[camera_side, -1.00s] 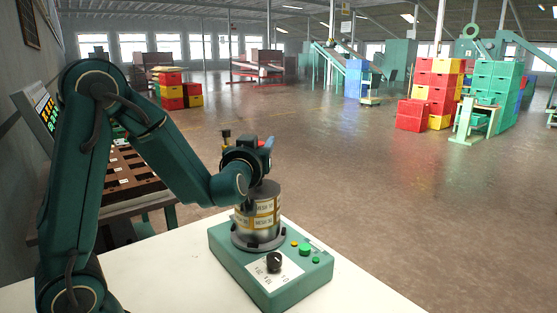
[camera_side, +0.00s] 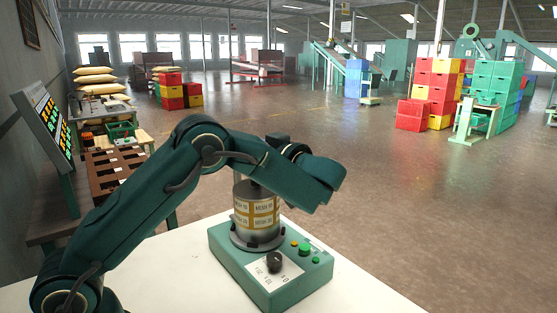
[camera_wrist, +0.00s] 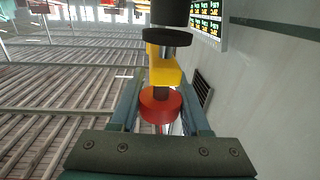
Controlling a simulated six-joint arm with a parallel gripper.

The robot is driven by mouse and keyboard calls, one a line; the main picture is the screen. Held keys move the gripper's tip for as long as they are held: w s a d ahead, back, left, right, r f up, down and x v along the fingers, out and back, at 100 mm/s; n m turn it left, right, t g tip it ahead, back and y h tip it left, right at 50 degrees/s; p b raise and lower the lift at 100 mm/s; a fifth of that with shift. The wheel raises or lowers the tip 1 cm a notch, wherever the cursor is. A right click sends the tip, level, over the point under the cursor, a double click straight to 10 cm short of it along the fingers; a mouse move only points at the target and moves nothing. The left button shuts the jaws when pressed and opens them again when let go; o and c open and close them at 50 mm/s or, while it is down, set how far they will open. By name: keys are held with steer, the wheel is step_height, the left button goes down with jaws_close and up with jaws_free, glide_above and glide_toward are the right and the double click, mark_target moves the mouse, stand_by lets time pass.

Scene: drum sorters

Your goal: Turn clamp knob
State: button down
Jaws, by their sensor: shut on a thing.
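In the wrist view a round red knob (camera_wrist: 160,104) sits between the two fingers of my gripper (camera_wrist: 161,112), which is shut on it. A yellow block (camera_wrist: 165,70) and a dark cylinder (camera_wrist: 170,12) line up beyond the knob. In the side view a metal drum (camera_side: 257,216) with yellow MESH labels stands upright on a green base unit (camera_side: 285,285). My arm bends over the drum and covers its top. The red knob and my fingertips are hidden there.
The base unit has a black dial (camera_side: 274,262) and small green and amber buttons in front of the drum. It stands on a white table (camera_side: 170,285). A lit display (camera_side: 48,128) and a brown compartment tray (camera_side: 112,178) are at the left. Stacked crates stand far off.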

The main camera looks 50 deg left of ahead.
steer(key=shift+s+r+n+g+h, duration=0.1)
steer(key=shift+s+n+g+h, duration=0.05)
steer(key=shift+n+g, duration=0.6)
steer(key=shift+s+r+n+g+h, duration=0.15)
steer(key=shift+n+g, duration=0.3)
steer(key=shift+g, duration=0.5)
steer(key=shift+s+n+g, duration=0.1)
steer(key=shift+n+g, duration=0.2)
steer(key=shift+g, duration=0.1)
steer(key=shift+c, duration=1.9)
jaws_free()
steer(key=shift+f, duration=0.1)
steer(key=shift+m+t, duration=0.4)
